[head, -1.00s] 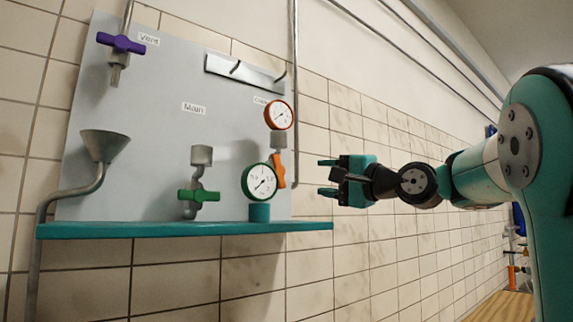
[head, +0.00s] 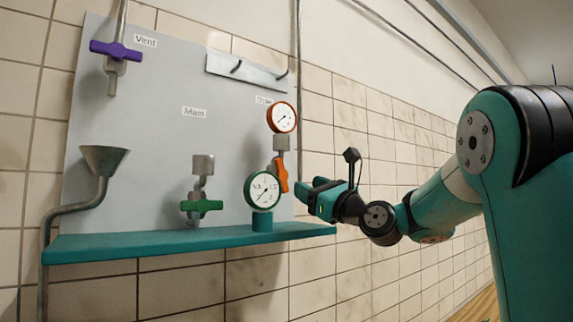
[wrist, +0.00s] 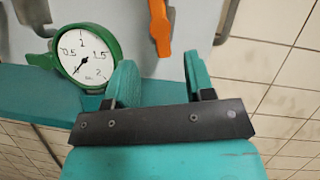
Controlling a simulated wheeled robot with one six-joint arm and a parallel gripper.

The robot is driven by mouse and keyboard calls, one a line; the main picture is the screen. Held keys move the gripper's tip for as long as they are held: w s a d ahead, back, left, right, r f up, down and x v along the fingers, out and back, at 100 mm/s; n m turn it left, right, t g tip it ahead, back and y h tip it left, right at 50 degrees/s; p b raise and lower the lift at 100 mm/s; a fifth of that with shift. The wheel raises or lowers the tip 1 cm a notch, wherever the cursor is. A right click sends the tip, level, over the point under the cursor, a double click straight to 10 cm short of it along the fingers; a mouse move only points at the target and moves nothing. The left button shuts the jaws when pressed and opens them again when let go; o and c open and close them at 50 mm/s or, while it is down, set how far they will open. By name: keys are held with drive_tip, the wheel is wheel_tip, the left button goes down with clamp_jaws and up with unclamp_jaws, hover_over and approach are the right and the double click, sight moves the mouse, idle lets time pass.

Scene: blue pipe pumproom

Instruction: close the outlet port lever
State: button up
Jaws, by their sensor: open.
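No label that I can read says outlet. The orange lever (head: 280,175) hangs nearly upright, in line with its pipe, below the red-rimmed gauge. The green lever (head: 202,206) lies across its pipe under the Main label, and the purple lever (head: 115,50) lies across the pipe beside the Vent label. My gripper (head: 312,195) is open and empty, just right of the orange lever. In the wrist view the orange lever (wrist: 160,28) shows beyond the gap between my fingertips (wrist: 158,76), apart from them.
A green-rimmed gauge (head: 262,190) stands left of my gripper, close to the left finger in the wrist view. The red-rimmed gauge (head: 282,117) is above. A teal shelf (head: 160,243) runs below.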

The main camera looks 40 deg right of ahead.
sight(283, 174)
drive_tip(key=p+x, duration=0.4)
drive_tip(key=x, duration=0.4)
drive_tip(key=shift+w+r, duration=0.1)
drive_tip(key=shift+r, duration=0.05)
drive_tip(key=shift+w+a, duration=0.1)
drive_tip(key=shift+w, duration=0.35)
clamp_jaws()
